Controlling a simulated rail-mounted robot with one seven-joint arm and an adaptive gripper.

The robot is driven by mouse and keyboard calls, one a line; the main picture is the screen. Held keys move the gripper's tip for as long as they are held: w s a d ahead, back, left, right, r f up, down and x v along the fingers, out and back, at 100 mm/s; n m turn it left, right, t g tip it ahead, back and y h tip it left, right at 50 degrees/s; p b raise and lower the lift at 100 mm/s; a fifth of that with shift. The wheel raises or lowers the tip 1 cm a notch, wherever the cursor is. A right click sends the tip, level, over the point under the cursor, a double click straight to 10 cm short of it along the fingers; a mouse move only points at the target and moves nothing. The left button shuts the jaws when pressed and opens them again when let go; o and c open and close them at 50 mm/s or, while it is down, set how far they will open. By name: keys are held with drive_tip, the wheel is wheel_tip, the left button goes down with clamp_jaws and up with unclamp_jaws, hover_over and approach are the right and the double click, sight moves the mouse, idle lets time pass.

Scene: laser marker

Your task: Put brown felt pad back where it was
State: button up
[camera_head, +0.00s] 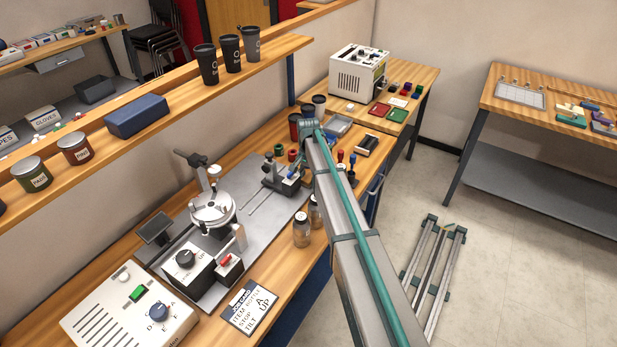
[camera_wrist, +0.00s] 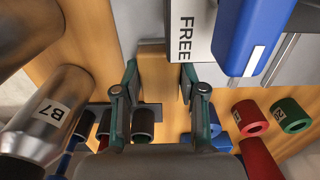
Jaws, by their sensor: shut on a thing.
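In the wrist view a flat-faced tan-brown block, which looks like the brown felt pad (camera_wrist: 156,75), lies between the two fingers of my gripper (camera_wrist: 158,82). The fingers are spread about its width and shut on it.
A metal bottle marked B7 (camera_wrist: 48,115) stands close left in the wrist view. A white block marked FREE (camera_wrist: 190,32) and a blue object (camera_wrist: 250,38) are ahead. Red (camera_wrist: 250,118) and green (camera_wrist: 290,116) rings lie right. A marking machine (camera_head: 211,210) stands on the bench.

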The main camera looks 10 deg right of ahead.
sight(309, 177)
drive_tip(key=o, duration=1)
drive_tip(key=shift+r, duration=0.1)
wheel_tip(309, 177, up, 12)
drive_tip(key=b, duration=0.3)
drive_tip(key=shift+b, duration=0.4)
